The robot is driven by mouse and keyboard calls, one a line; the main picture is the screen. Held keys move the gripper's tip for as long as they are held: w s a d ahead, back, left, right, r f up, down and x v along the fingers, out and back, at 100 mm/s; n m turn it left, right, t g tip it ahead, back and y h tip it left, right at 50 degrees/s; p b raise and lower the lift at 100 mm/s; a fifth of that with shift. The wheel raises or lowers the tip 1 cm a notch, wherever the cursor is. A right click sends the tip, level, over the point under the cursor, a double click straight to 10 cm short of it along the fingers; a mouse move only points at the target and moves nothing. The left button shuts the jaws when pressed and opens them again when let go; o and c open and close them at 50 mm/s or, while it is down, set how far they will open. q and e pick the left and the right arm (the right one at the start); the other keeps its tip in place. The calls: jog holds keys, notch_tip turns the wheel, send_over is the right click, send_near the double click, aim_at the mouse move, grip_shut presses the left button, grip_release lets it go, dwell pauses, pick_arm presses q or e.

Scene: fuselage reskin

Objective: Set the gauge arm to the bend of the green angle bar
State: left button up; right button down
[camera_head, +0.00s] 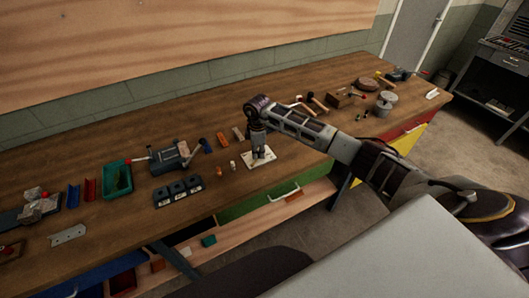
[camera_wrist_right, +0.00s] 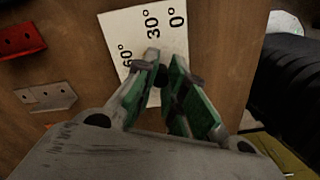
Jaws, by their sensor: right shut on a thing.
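The white gauge plate (camera_head: 262,158) lies on the bench, and it fills the top of the right wrist view (camera_wrist_right: 135,35) with marks 0°, 30° and 60°. A short grey piece that looks like the gauge arm (camera_wrist_right: 152,55) points near the 30° mark. My right gripper (camera_head: 258,151) is directly over the plate, pointing down. In the right wrist view its green-padded fingers (camera_wrist_right: 168,76) are closed around the gauge arm's end, mostly hidden between them. I cannot make out the green angle bar for sure. My left gripper is out of view.
A red bar (camera_wrist_right: 20,40) and a grey bar with holes (camera_wrist_right: 47,97) lie beside the plate. A vise (camera_head: 172,157), a green bin (camera_head: 117,180) and dark blocks (camera_head: 178,191) stand to the left. Tools and a grey canister (camera_head: 385,100) are farther right.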

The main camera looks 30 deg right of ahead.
jog(key=shift+r, duration=0.1)
dwell(0.3)
jog(key=c, duration=1.4)
grip_release()
jog(key=shift+r, duration=0.1)
jog(key=shift+r, duration=5.85)
